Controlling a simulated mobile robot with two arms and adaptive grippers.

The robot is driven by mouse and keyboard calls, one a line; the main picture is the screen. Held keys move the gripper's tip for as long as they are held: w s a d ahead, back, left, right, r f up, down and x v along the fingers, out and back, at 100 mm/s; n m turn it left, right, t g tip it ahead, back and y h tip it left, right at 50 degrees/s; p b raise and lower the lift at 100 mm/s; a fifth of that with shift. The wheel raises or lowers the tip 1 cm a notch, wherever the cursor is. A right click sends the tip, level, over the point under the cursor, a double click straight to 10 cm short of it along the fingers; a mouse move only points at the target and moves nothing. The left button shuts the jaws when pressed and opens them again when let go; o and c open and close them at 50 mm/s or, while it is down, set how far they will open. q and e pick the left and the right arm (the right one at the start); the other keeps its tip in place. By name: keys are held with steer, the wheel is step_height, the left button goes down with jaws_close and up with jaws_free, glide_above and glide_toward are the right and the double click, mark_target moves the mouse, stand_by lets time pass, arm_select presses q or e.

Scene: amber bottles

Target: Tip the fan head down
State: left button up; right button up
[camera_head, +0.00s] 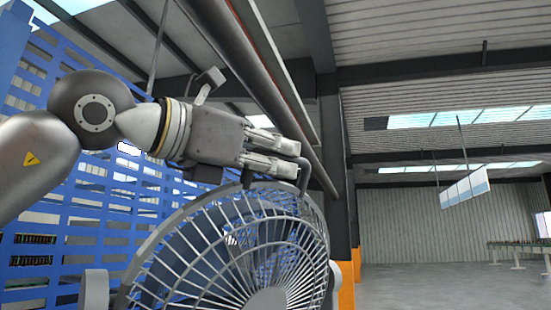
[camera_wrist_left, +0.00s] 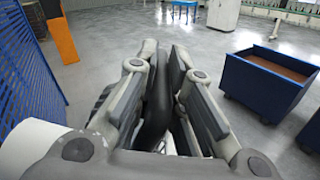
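The fan (camera_head: 270,240) is a large grey wire-caged head in the lower middle of the head view, its round hub facing right and toward me. Its lower part is cut off by the frame. A dark grey bent handle (camera_head: 304,178) rises from the top of the cage. My left gripper (camera_head: 298,158) reaches in from the left above the cage, with its fingers at this handle. In the left wrist view the dark handle (camera_wrist_left: 156,108) lies between the finger pads, which are close together on it. My right gripper is in neither view.
A blue slatted frame (camera_head: 110,190) stands behind my left arm. An orange-based dark column (camera_head: 345,285) is beyond the fan. The left wrist view shows a blue bin (camera_wrist_left: 265,85) at right and open grey floor.

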arm_select(q)
steer(key=shift+o, duration=1.1)
steer(key=shift+s+a, duration=0.25)
steer(key=shift+a, duration=0.1)
steer(key=v, duration=1.1)
